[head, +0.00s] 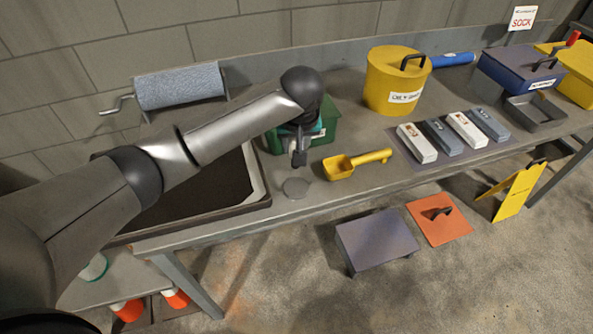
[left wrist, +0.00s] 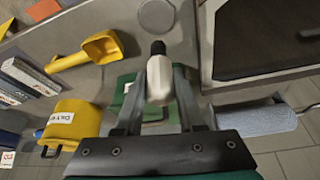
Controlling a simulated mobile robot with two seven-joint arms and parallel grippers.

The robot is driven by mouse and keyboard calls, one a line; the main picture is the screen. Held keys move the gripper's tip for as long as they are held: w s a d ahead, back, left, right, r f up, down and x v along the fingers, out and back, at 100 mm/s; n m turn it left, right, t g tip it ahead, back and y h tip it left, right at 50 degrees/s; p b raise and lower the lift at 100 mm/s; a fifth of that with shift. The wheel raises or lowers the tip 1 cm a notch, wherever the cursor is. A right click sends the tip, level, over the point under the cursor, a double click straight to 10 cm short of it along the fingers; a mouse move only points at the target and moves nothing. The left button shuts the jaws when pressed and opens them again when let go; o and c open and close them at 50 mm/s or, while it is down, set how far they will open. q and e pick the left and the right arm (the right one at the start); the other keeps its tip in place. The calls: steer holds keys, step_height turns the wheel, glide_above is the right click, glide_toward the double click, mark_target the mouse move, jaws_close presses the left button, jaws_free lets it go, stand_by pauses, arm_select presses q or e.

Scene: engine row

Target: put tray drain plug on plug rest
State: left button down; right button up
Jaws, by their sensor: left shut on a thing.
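My left gripper (head: 299,157) hangs over the bench between the dark tray and the yellow scoop. In the left wrist view its fingers (left wrist: 160,92) are shut on a pale plug with a black end (left wrist: 160,78), which I take as the tray drain plug. In the head view the plug cannot be told apart from the gripper. A flat grey disc (head: 295,187), likely the plug rest, lies bare on the bench just in front of the gripper; it also shows in the left wrist view (left wrist: 157,17). The plug is apart from it in the picture. My right gripper is not in view.
The black tray (head: 262,187) lies left of the disc. The yellow scoop (head: 340,168) lies close on its right. A green bin (head: 328,122) stands behind the gripper. A yellow lidded can (head: 385,85) stands farther right. The bench's front edge is near the disc.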

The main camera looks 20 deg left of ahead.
mark_target(296, 168)
arm_select(q)
step_height(296, 168, down, 4)
steer(key=shift+f+b, duration=0.25)
steer(key=shift+b, duration=0.1)
steer(key=shift+f+b, duration=0.35)
steer(key=shift+f, duration=1.45)
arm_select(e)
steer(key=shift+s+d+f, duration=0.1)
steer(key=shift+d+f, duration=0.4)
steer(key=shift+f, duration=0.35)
arm_select(q)
steer(key=shift+f, duration=0.15)
steer(key=c, duration=0.5)
jaws_free()
steer(key=p+v, duration=0.3)
steer(key=v, duration=0.9)
steer(key=shift+s, duration=0.1)
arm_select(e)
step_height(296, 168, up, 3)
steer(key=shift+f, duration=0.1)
